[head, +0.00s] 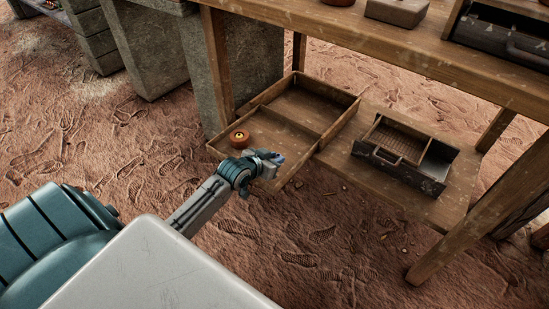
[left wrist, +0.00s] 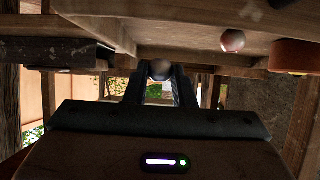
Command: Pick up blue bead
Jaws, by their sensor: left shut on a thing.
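My left gripper (head: 275,160) reaches over the near compartment of a shallow wooden tray (head: 336,140). In the left wrist view its fingers (left wrist: 160,88) are shut on a small round bead (left wrist: 160,70), which looks dark grey-blue in the shade. In the head view a small bit of blue, which looks like the blue bead (head: 280,158), shows at the fingertips. The fingers hide part of it. My right gripper is not in view.
An orange-brown round pot (head: 239,138) sits in the tray's near compartment; a reddish bead (left wrist: 232,41) shows in the left wrist view. A dark metal box (head: 400,172) stands right on the lower shelf (head: 445,208). The tabletop (head: 400,50) overhangs behind. A stone block (head: 250,70) stands behind left.

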